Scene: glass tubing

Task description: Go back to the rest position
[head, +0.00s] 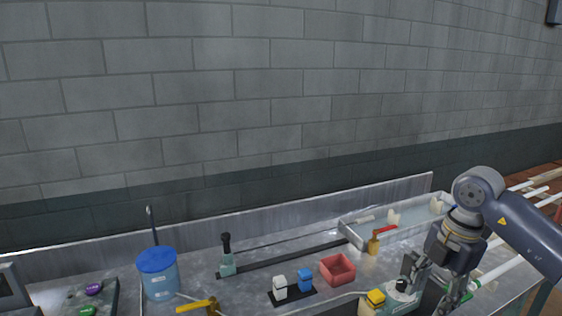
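My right gripper (430,288) hangs from the arm that comes in from the right, low over the right part of the metal bench (330,243). Its two fingers look spread apart, with no held object visible between them. A pale teal device with a black knob (402,288) is just left of the fingers. I cannot tell whether they touch. My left gripper is not in view.
A red bin (337,270), a blue-lidded tub (157,275), a small bottle (227,258) and white and blue blocks (305,279) stand on the bench. A yellow-topped item (375,299) is near the front. A metal tray (365,235) lies behind. The wall backs the bench.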

